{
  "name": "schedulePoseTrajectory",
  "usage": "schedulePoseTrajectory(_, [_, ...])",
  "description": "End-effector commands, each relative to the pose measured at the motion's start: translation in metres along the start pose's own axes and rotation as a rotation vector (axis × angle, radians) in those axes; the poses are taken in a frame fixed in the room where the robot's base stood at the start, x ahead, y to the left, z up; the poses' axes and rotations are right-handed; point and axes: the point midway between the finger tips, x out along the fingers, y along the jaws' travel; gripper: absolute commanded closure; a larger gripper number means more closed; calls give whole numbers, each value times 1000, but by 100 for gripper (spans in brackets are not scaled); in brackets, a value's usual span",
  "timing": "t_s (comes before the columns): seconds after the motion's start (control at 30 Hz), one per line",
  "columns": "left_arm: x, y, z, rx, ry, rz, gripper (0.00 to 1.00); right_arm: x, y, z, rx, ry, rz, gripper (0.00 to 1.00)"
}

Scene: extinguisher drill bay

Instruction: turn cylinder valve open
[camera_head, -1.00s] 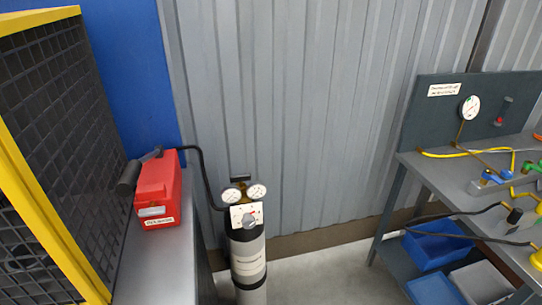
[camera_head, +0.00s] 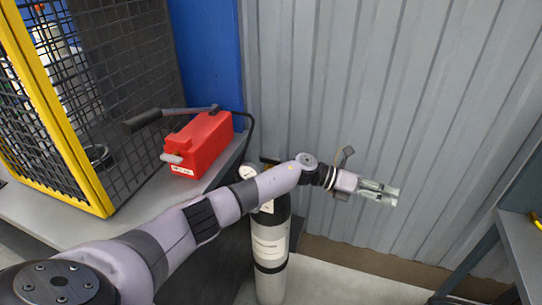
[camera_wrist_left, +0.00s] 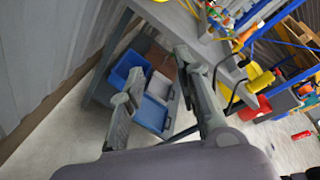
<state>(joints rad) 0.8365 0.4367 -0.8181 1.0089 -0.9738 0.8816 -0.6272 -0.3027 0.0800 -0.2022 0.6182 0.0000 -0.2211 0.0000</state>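The gas cylinder (camera_head: 270,248), grey with a black shoulder and a white label, stands upright against the corrugated wall in the head view. My left arm crosses in front of its top, hiding the valve knob and most of the regulator. One round gauge (camera_head: 247,171) shows beside the arm, and a dark top piece (camera_head: 268,160) shows above it. My left gripper (camera_head: 394,195) is to the right of the cylinder, clear of it, empty, its fingers apart. In the left wrist view the gripper (camera_wrist_left: 160,62) is also open, with no cylinder in sight. My right gripper is not in view.
A red box (camera_head: 205,143) with a black hose sits on the grey counter (camera_head: 30,205) at left, beside a yellow-framed mesh cage (camera_head: 55,120). A workbench (camera_head: 520,250) stands at far right. Blue bins (camera_wrist_left: 127,68) sit under it in the left wrist view.

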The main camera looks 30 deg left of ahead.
Motion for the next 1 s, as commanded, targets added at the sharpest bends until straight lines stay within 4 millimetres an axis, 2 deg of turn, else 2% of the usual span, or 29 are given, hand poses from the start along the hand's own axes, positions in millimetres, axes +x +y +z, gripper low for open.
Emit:
schedulePoseTrajectory(0.03, [-16,-11,20,173,114,23,70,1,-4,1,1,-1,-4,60])
schedulePoseTrajectory(0.07, [-26,-15,24,267,195,39,70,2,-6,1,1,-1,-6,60])
schedulePoseTrajectory(0.17, [-76,-21,44,538,466,114,70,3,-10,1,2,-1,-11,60])
schedulePoseTrajectory(0.23, [-123,-22,61,678,654,185,70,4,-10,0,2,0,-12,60])
schedulePoseTrajectory(0.4, [-246,-37,103,831,1034,363,70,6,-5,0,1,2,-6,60])
schedulePoseTrajectory(0.5, [-302,-52,119,834,1178,438,70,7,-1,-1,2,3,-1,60])
schedulePoseTrajectory(0.53, [-314,-56,123,831,1210,455,70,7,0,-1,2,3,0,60])
schedulePoseTrajectory(0.6, [-336,-65,128,821,1262,482,70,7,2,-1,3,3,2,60])
schedulePoseTrajectory(0.7, [-351,-69,129,809,1299,501,70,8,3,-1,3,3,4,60])
schedulePoseTrajectory(0.87, [-350,-57,118,806,1309,500,70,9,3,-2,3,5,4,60])
schedulePoseTrajectory(1.0, [-344,-37,99,804,1308,499,70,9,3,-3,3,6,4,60])
